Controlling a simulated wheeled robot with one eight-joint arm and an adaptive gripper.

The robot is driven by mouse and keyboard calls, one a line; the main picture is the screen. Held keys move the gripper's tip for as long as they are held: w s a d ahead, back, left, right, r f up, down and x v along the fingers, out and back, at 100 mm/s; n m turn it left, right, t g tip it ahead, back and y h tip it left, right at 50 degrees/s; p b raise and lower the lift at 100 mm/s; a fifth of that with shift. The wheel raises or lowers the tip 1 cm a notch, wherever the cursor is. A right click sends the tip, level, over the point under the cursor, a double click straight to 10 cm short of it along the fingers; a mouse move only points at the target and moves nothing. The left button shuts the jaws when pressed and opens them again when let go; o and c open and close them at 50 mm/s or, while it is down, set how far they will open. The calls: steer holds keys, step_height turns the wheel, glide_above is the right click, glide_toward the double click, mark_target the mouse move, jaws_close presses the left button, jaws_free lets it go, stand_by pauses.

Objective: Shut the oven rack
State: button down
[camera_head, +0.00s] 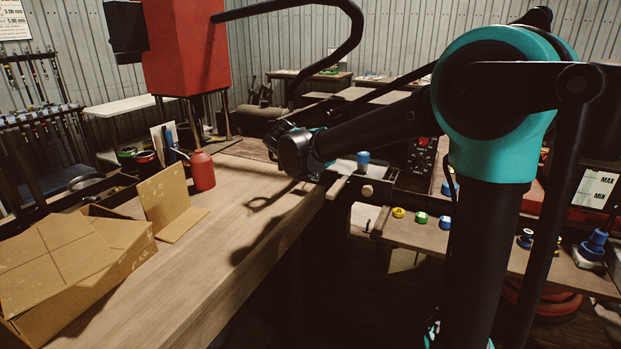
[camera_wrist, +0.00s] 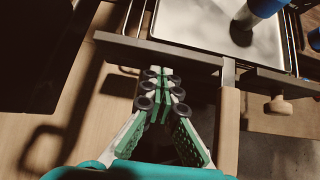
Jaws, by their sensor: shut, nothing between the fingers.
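In the wrist view, my gripper (camera_wrist: 161,78) has its green fingers together with nothing between them. Its tips are close to the dark front bar (camera_wrist: 190,58) of the rack; I cannot tell whether they touch it. Behind the bar lies a white tray (camera_wrist: 195,22) between wire rails, with a blue-and-white object (camera_wrist: 250,14) standing on it. In the head view, part of the tray (camera_head: 345,166) and the blue-topped object (camera_head: 363,161) show beyond my wrist. My arm hides the fingertips and much of the rack there.
A wooden bar (camera_wrist: 228,125) and a wooden knob (camera_wrist: 278,105) are right of my fingers. The wooden bench (camera_head: 225,235) holds a cardboard box (camera_head: 75,260) and a red bottle (camera_head: 202,172) to the left. Coloured caps (camera_head: 421,217) lie on a shelf to the right.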

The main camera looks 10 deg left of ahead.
stand_by(0.3)
steer(key=w+d, duration=0.2)
steer(key=w, duration=0.5)
steer(key=w+d, duration=0.3)
steer(key=w, duration=0.4)
steer(key=w+d, duration=0.3)
steer(key=w, duration=0.5)
steer(key=shift+w+r, duration=0.1)
steer(key=shift+w, duration=0.05)
steer(key=shift+w+d, duration=0.1)
